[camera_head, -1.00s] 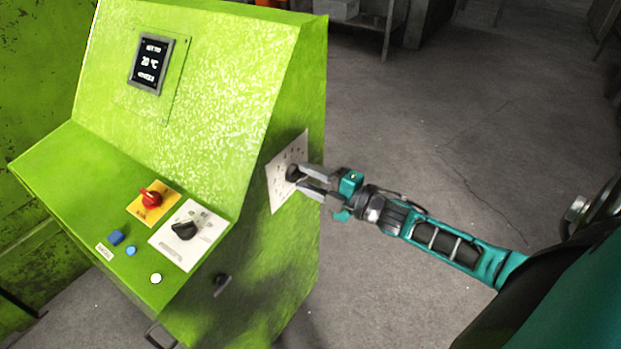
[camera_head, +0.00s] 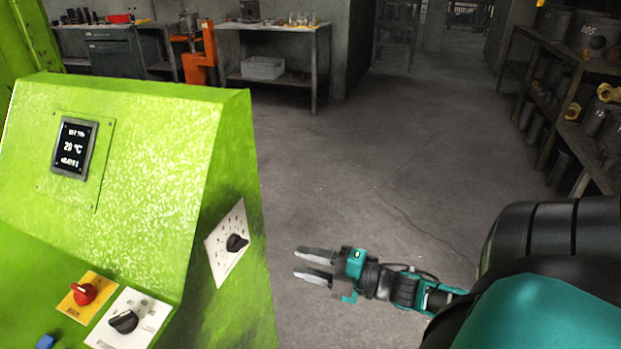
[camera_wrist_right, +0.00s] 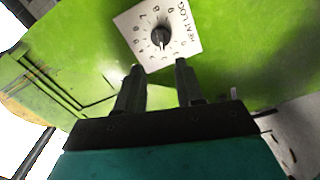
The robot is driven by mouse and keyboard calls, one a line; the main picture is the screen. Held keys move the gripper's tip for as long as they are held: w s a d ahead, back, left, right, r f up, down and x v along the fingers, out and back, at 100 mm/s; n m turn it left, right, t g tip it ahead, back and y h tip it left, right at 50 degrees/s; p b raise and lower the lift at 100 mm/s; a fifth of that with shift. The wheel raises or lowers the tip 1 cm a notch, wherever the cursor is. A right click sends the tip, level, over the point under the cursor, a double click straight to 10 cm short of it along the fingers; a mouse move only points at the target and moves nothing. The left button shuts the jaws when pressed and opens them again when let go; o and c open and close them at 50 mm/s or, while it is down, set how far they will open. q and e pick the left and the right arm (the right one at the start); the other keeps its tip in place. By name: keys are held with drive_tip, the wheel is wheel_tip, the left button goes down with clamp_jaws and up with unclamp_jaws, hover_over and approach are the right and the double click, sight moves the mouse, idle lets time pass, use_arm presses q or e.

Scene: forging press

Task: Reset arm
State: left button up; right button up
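My right gripper (camera_head: 316,266) is open and empty, to the right of the green press console (camera_head: 130,140) and apart from it. A black knob (camera_head: 237,243) on a white dial plate (camera_head: 222,262) sits on the console's right side, to the left of my fingertips. In the right wrist view the two fingers (camera_wrist_right: 158,85) are spread with nothing between them. The dial knob (camera_wrist_right: 160,36) and its numbered plate (camera_wrist_right: 183,22) show beyond them. My left gripper is out of view.
The console has a display (camera_head: 74,147), a red switch (camera_head: 83,294) and a black selector (camera_head: 124,321). Workbenches (camera_head: 272,30) stand at the back and a loaded shelf (camera_head: 560,100) at the right. The floor (camera_head: 350,150) between is clear.

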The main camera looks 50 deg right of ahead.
drive_tip(key=shift+s, duration=0.2)
idle(0.5)
use_arm(q)
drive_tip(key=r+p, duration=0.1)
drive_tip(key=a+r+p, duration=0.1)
drive_tip(key=p, duration=0.1)
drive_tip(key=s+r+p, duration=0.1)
drive_tip(key=p, duration=0.1)
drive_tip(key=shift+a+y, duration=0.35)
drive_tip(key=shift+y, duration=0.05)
use_arm(e)
drive_tip(key=s+a+f+m+g+h, duration=0.2)
drive_tip(key=a+m+g, duration=0.1)
drive_tip(key=a+m, duration=0.5)
drive_tip(key=s+a+f+m+g+h, duration=0.2)
drive_tip(key=s+a+f+m, duration=0.1)
drive_tip(key=a+m, duration=0.5)
drive_tip(key=shift+a+f+m+g+h, duration=0.3)
drive_tip(key=shift+a+m+g, duration=0.1)
drive_tip(key=shift+a, duration=0.7)
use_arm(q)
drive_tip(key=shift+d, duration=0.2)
use_arm(e)
drive_tip(key=shift+s, duration=0.1)
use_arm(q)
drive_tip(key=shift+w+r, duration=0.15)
